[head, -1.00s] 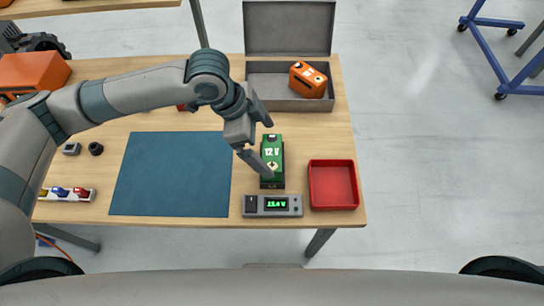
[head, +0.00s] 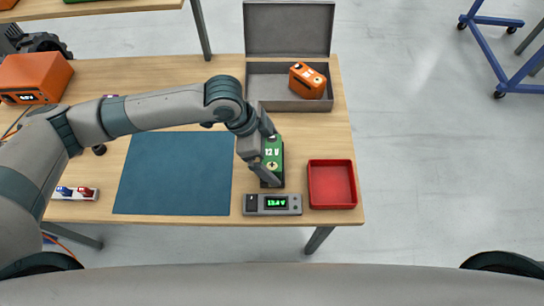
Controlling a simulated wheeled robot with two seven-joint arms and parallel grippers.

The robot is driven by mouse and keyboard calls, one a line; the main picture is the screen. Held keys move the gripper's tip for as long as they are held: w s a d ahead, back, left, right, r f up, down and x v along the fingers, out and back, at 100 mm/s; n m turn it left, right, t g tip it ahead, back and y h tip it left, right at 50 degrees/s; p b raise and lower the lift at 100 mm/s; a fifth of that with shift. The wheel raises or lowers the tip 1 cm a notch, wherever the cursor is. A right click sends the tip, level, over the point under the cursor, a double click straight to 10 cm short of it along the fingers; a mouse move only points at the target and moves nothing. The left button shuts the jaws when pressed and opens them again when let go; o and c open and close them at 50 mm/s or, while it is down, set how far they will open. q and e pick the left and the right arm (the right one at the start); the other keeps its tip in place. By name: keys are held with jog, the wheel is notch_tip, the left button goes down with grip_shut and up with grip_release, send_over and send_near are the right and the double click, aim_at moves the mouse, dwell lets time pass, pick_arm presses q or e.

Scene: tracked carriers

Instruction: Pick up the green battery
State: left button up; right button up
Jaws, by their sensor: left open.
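The green battery (head: 273,152), marked 12 V, stands on the wooden table behind the grey meter with a lit green display (head: 273,204). My left gripper (head: 270,159) is open at the battery, with one finger near its far end and the other along its near left side. The fingers hide part of the battery's left edge, and I cannot tell whether they touch it. My right gripper is not in view.
A red tray (head: 332,205) stands right of the meter. A grey open case (head: 260,88) behind holds an orange battery (head: 307,80). A blue mat (head: 173,195) lies left. An orange device (head: 38,72) stands at the far left.

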pick_arm(q)
jog(key=shift+c, duration=0.3)
jog(key=c, duration=1.5)
jog(key=shift+w+r, duration=0.1)
jog(key=shift+r, duration=0.05)
jog(key=c, duration=0.4)
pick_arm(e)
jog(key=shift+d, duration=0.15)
